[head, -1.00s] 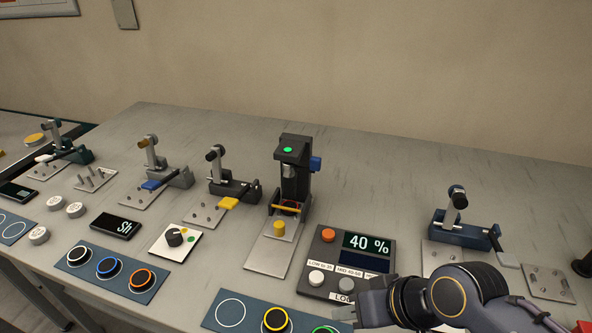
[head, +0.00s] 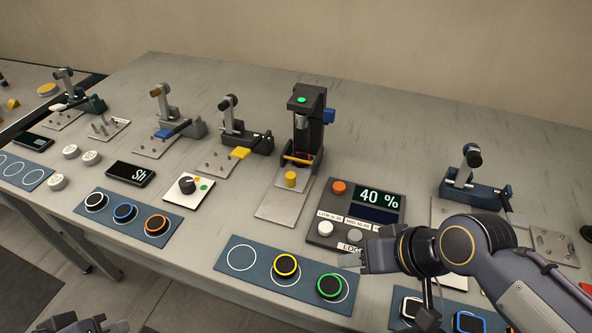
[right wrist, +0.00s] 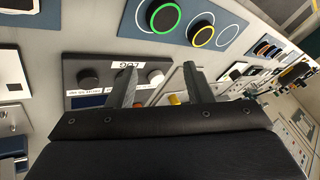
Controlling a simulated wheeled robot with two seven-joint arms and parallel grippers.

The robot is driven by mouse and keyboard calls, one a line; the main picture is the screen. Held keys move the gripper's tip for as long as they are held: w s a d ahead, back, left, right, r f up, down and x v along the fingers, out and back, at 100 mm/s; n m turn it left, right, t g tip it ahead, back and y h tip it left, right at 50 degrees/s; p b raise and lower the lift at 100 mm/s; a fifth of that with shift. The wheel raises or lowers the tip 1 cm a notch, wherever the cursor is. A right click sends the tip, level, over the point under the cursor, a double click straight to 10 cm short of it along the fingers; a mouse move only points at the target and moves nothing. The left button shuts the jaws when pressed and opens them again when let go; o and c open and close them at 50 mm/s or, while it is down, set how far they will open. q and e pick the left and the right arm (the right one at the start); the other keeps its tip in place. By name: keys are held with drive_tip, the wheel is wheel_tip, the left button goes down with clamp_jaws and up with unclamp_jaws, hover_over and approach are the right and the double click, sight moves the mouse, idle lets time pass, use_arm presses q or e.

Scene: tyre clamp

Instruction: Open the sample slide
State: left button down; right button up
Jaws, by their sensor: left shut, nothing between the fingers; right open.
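In the head view, a dark upright device (head: 309,115) with a green light on top stands at the middle of the bench. A silver plate (head: 280,207) reaches out from its front. A yellow knob (head: 291,177) stands on the slide part near the device's foot; it also shows partly between my fingers in the right wrist view (right wrist: 174,99). My right gripper (head: 358,257) is open and empty, at the front edge of the control panel, right of and nearer than the knob. My left gripper (head: 98,325) is shut and empty at the bottom left, partly cut off.
A control panel (head: 324,210) reading 40 % stands right of the plate. A blue mat (head: 262,274) with yellow and green ringed pucks lies in front. A dial plate (head: 188,192) is to the left. Several clamp stations line the bench.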

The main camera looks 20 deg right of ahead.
drive_tip(key=w+d+r+m+g+h, duration=0.15)
drive_tip(key=w+r, duration=0.25)
drive_tip(key=w, duration=0.4)
drive_tip(key=m+g+h, duration=0.2)
drive_tip(key=m+g, duration=0.2)
drive_tip(key=m, duration=0.3)
hover_over(291, 174)
drive_tip(key=shift+s+d+f+p, duration=0.1)
drive_tip(key=shift+s+f+p, duration=0.1)
drive_tip(key=shift+f, duration=0.4)
drive_tip(key=shift+s+d+f+p, duration=0.1)
drive_tip(key=shift+f+p, duration=0.1)
drive_tip(key=shift+f, duration=0.35)
drive_tip(key=shift+w+a+f+m, duration=0.2)
drive_tip(key=shift+w+f+m, duration=0.1)
drive_tip(key=shift+f+m, duration=0.1)
wheel_tip(291, 174, down, 7)
drive_tip(key=shift+f, duration=0.2)
drive_tip(key=shift+s, duration=0.1)
clamp_jaws()
